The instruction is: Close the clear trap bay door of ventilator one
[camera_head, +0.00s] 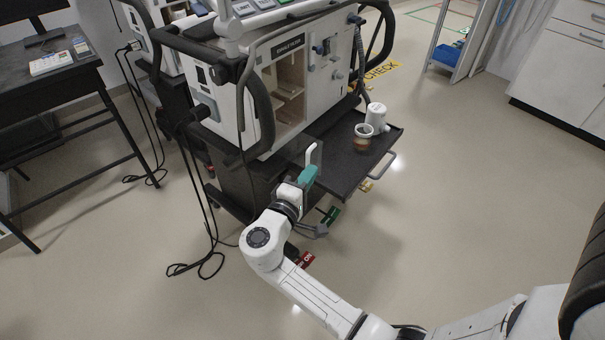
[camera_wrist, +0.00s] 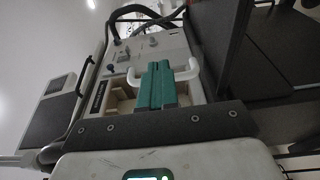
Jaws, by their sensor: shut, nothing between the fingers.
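The clear door is hard to make out; a faint see-through panel (camera_head: 291,160) hangs out below and in front of the bay. A white curved handle (camera_head: 313,152) is at its outer side. My gripper (camera_head: 308,174), with teal fingers, is shut and empty just below the handle. In the wrist view the shut fingers (camera_wrist: 156,85) stand before the white handle (camera_wrist: 190,70); contact cannot be told.
A dark pull-out tray (camera_head: 345,165) juts out right of my gripper, bearing a white canister (camera_head: 376,116) and an amber-bottomed jar (camera_head: 363,139). Cables hang at the cart's left. A dark table (camera_head: 75,85) stands left. The floor (camera_head: 470,180) to the right is clear.

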